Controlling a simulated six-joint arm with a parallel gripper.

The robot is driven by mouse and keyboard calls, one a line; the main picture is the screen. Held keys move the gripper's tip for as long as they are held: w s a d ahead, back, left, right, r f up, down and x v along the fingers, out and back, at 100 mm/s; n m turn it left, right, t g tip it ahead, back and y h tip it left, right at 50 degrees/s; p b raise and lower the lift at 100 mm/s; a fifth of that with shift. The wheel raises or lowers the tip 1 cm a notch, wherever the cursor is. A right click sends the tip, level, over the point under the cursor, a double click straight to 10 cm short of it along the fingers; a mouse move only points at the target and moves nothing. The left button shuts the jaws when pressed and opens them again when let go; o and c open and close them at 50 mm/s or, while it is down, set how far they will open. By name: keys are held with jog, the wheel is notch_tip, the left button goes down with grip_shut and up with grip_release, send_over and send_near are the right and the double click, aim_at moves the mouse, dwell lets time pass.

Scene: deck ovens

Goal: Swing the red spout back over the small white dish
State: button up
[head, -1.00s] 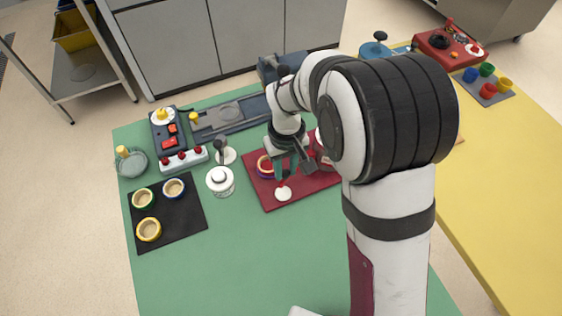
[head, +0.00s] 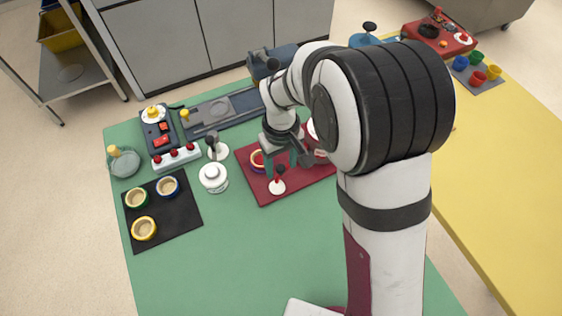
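A small white dish (head: 277,187) sits on the dark red mat (head: 262,196), near its front edge. A small red piece (head: 279,172), which looks like the end of the red spout, stands over the dish's far side. The rest of the spout is hidden behind my gripper and arm. My gripper (head: 285,163) points down just behind the dish and red piece. Its fingers look apart, with no object clearly held between them. I cannot tell whether a finger touches the spout.
A ring-shaped cup (head: 257,160) is just left of my gripper. A white lidded pot (head: 213,177) and a dark-knobbed lever (head: 215,148) stand left of the mat. A black mat (head: 178,222) holds several cups. The green table's front is clear.

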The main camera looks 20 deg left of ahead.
notch_tip(320, 180, up, 16)
dwell(0.4)
jog(key=shift+f, duration=0.1)
jog(key=s+d+f+m+y, duration=0.1)
jog(key=s+d+f+m, duration=0.1)
jog(key=s+d+m, duration=1.3)
jog(key=s+d, duration=0.3)
jog(key=s, duration=0.1)
jog(key=shift+d+f+y, duration=0.25)
jog(key=shift+d+y, duration=0.1)
jog(key=shift+y, duration=0.05)
